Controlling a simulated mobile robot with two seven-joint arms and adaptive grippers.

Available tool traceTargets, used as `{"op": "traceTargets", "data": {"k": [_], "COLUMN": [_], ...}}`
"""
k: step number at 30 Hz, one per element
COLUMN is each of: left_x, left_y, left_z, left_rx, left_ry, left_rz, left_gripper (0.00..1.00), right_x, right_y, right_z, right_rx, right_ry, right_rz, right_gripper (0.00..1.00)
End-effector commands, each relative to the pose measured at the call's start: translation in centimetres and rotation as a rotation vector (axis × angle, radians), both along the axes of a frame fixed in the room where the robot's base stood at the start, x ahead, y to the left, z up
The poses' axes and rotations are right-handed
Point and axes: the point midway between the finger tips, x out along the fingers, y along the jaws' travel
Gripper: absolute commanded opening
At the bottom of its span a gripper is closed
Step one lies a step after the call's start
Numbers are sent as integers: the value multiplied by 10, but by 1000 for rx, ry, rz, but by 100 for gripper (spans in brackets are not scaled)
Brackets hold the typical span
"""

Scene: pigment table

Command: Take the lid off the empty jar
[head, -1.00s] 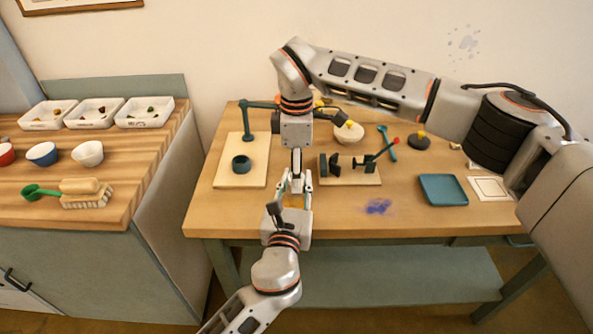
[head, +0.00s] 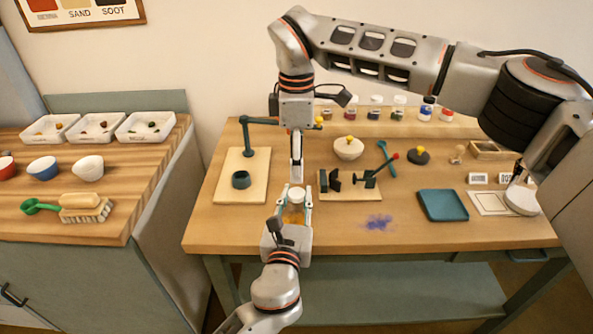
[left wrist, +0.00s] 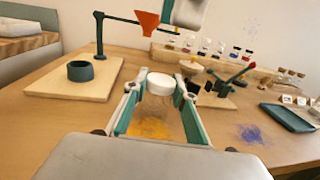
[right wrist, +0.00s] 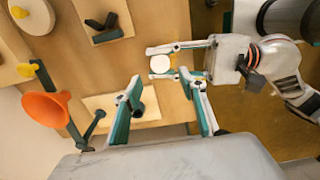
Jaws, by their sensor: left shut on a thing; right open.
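My left gripper (head: 295,208) is shut on a clear jar (left wrist: 158,108) with a round white lid (head: 297,194). The jar is upright and held by its sides above the front of the table. The white lid shows on top in the left wrist view (left wrist: 161,83) and between the left fingers in the right wrist view (right wrist: 160,64). Orange shows through or below the jar; I cannot tell which. My right gripper (right wrist: 163,88) is open and empty. In the head view it points down above the lid, apart from it.
A board with a teal stand and ring (head: 241,180) is at left. A board with a dark clamp (head: 367,180) is at right. Blue powder (head: 379,222) stains the front.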

Motion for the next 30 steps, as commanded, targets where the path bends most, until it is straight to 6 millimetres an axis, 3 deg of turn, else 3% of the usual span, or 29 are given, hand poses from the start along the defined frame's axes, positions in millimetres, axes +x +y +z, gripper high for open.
{"op": "traceTargets", "data": {"k": [18,30], "left_x": [0,0], "left_y": [0,0], "left_z": [-1,-1], "left_rx": [1,1], "left_ry": [1,1], "left_rz": [0,0], "left_gripper": [0,0], "right_x": [0,0], "right_y": [0,0], "right_z": [-71,-78], "right_rx": [1,1], "right_ry": [2,1], "right_rz": [-2,-2], "right_gripper": [41,41]}}
